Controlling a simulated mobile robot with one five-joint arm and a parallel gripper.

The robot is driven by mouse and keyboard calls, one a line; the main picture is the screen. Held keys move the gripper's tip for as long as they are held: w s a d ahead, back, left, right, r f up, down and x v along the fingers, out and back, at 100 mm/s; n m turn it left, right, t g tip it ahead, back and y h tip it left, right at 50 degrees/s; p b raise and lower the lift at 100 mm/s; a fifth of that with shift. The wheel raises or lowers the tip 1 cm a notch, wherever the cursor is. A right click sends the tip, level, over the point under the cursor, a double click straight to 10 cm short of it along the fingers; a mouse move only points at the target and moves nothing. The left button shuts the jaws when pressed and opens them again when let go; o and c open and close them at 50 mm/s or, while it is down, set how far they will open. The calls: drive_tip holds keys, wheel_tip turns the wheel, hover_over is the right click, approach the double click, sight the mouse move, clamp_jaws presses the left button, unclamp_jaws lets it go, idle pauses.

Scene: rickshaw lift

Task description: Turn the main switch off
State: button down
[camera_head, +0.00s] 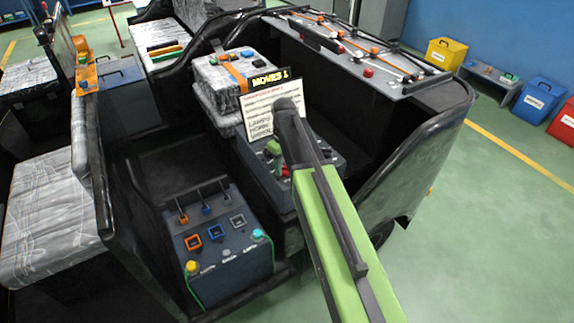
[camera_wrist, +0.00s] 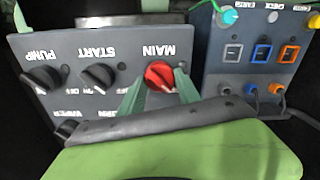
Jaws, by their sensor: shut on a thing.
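The main switch is a red rotary knob (camera_wrist: 157,71) under the upside-down word MAIN on a dark grey panel (camera_wrist: 120,50) in the wrist view. The knob's pale pointer slants to the lower right in that picture. My gripper (camera_wrist: 163,80) has its two green fingers on either side of the knob, shut on it. My dark wrist and green arm cover the lower part of the wrist view. In the head view my arm reaches over the same panel (camera_head: 325,158) and a little of the red shows beside it.
Black PUMP (camera_wrist: 40,78) and START (camera_wrist: 97,77) knobs sit beside the main switch, with another knob (camera_wrist: 67,130) partly hidden. A second panel (camera_head: 222,260) with coloured plugs and buttons stands close by. A card sign (camera_head: 270,110) rises behind. Dark cart walls surround the panels.

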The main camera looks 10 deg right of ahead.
sight(285, 166)
drive_tip(key=shift+s+d, duration=0.15)
drive_tip(key=c, duration=0.9)
unclamp_jaws()
drive_tip(key=shift+o, duration=0.2)
drive_tip(key=shift+r, duration=0.1)
drive_tip(key=shift+r, duration=0.2)
wheel_tip(285, 166, up, 17)
drive_tip(key=p, duration=1.7)
drive_tip(key=shift+f, duration=0.1)
